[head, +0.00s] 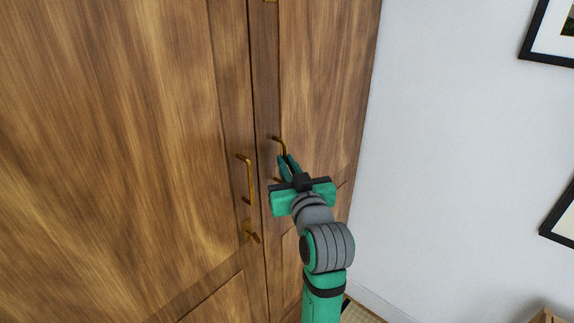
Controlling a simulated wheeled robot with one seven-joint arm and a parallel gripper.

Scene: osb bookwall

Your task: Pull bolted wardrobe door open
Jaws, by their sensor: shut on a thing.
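A brown wooden wardrobe fills the left and middle of the head view. Its left door (110,130) and right door (325,90) meet at a near-vertical seam, and both look closed. The left door has a brass bar handle (250,180). A small brass bolt or latch (250,231) sits below that handle near the seam; I cannot tell its setting. The right door has a brass handle (280,141). My gripper (286,161) is shut on this right handle, with its green fingers covering the handle's lower part.
A white wall (455,150) stands to the right with black-framed pictures (552,35). A wooden piece (550,315) shows at the bottom right. A strip of floor (362,313) is visible at the bottom.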

